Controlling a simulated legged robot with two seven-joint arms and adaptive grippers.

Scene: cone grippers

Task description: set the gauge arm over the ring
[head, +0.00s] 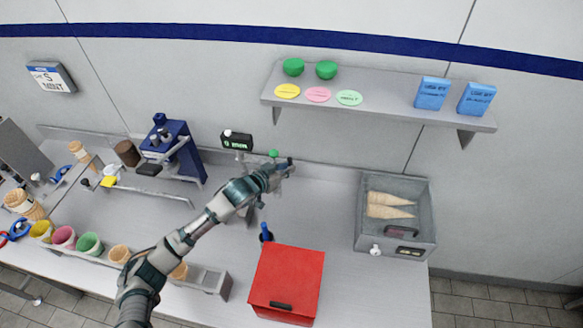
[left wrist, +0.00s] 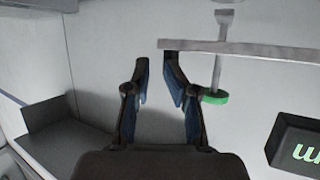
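My left gripper (head: 281,172) is over the middle of the counter, near the back wall. In the left wrist view its two fingers (left wrist: 156,62) are apart with nothing between them. A flat grey bar, likely the gauge arm (left wrist: 240,47), runs sideways there, its left end beside the right fingertip. A thin rod crosses it, with a green disc (left wrist: 213,98) at its lower end. A black readout with green characters (head: 237,140) stands left of the gripper and also shows in the wrist view (left wrist: 298,146). I cannot make out the ring; my arm covers part of that area. My right gripper is out of view.
A red box (head: 287,285) and a small blue item (head: 265,232) are in front of the gripper. A grey bin with cones (head: 424,210) stands right. A blue machine (head: 175,150) and several coloured cups stand left. A wall shelf (head: 380,99) hangs above the back.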

